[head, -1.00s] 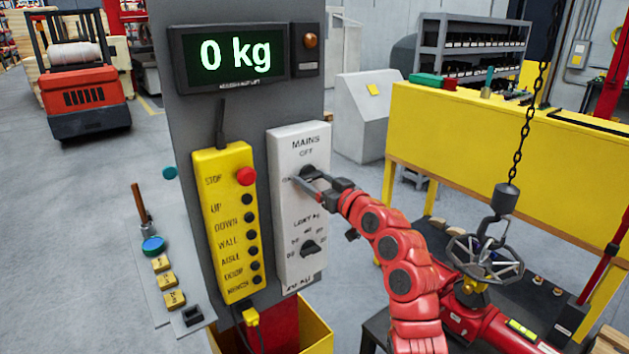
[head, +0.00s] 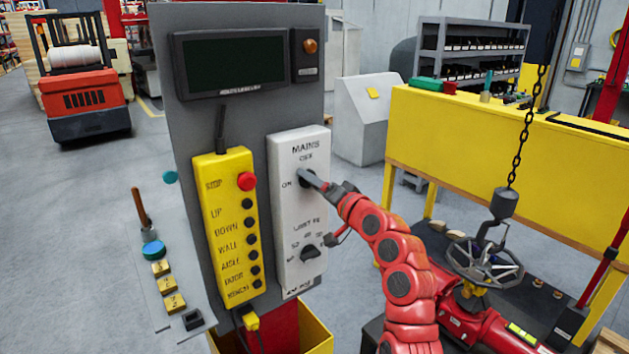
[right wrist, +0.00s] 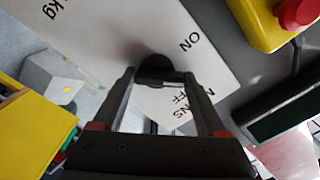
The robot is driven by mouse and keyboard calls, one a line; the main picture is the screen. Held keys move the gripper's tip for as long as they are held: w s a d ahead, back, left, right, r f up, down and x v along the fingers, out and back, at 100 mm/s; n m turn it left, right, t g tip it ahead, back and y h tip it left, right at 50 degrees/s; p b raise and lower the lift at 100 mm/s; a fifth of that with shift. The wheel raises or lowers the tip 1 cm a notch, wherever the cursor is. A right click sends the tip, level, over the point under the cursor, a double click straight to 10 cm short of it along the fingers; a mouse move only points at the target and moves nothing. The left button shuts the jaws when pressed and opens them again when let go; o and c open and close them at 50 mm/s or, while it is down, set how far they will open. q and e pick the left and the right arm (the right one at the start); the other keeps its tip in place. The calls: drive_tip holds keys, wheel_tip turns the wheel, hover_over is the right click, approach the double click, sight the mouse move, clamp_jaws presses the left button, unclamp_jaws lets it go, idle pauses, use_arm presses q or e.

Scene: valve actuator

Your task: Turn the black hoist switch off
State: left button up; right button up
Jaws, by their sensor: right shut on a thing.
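The black hoist switch (head: 304,179) is the upper knob on the white panel (head: 298,225), under the words MAINS and OFF, with ON at its left. My right gripper (head: 313,180) reaches it from the right and covers much of it. In the right wrist view the black knob (right wrist: 156,66) sits between the two fingers of my right gripper (right wrist: 158,78), which are shut on it. The exact angle of the knob is hard to tell. The display (head: 235,62) above is dark. My left gripper is not in view.
A yellow pendant box (head: 226,225) with a red stop button (head: 246,181) hangs left of the panel. A second black knob (head: 309,254) is lower on the panel. A chain (head: 524,130) hangs over a handwheel (head: 485,262) at the right.

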drive_tip(key=shift+d+r+m+p, duration=0.1)
drive_tip(key=shift+d+m+p, duration=0.05)
drive_tip(key=shift+m+p, duration=3.35)
drive_tip(key=shift+m+b, duration=0.55)
drive_tip(key=shift+m, duration=0.15)
drive_tip(key=o, duration=1.3)
drive_tip(key=b+v, duration=0.6)
drive_tip(key=v, duration=1.1)
drive_tip(key=shift+d, duration=0.15)
